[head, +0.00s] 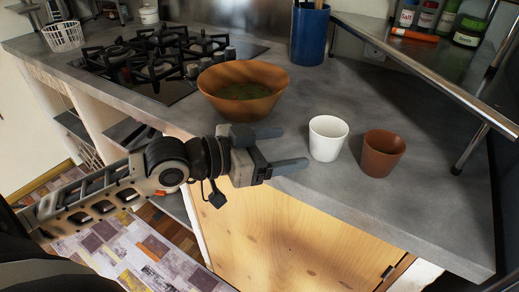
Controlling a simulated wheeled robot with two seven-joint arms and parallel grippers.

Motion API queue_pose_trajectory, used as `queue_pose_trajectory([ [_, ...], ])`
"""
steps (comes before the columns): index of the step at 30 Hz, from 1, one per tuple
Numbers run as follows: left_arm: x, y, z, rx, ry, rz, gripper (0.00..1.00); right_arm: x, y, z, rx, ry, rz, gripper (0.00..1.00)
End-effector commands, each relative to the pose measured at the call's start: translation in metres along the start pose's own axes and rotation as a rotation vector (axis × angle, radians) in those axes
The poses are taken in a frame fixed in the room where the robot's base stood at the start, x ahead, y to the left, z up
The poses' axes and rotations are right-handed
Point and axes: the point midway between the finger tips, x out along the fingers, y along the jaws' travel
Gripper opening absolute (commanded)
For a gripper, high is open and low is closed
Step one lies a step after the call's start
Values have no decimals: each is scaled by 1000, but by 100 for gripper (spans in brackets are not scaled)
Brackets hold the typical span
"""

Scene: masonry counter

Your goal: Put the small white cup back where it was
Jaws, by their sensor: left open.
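The small white cup (327,139) stands upright on the grey counter, just left of a brown cup (382,154). My left gripper (291,149) comes in from the left at the counter's front edge, left of the white cup. Its two fingers are spread and point right toward the cup, with nothing between them. A gap shows between the fingertips and the white cup. My right gripper is not in the picture.
A wooden bowl (243,90) with green contents stands behind my left gripper. A blue utensil holder (309,34) stands at the back. A raised metal shelf (430,55) holds bottles at the right. A gas hob (155,58) lies at the left. Counter (440,165) right of the brown cup is clear.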

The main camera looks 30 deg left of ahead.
Motion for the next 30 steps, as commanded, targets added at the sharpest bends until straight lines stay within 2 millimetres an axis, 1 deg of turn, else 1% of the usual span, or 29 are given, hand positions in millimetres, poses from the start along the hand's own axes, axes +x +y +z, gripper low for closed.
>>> queue_pose_trajectory([
  [1, -9, 0, 3, 1, -7, 0, 75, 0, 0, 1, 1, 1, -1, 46],
  [3, -19, 2, 2, 2, -7, 5, 75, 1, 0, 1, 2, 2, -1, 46],
  [6, -30, 0, 2, -2, -6, 0, 75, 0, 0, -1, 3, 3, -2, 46],
  [12, -44, 0, 0, -1, -2, 1, 75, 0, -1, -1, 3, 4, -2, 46],
  [18, -48, 1, 0, 0, 0, 3, 75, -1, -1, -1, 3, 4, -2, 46],
  [30, -48, 1, -1, 0, 1, 3, 75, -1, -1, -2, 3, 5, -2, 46],
])
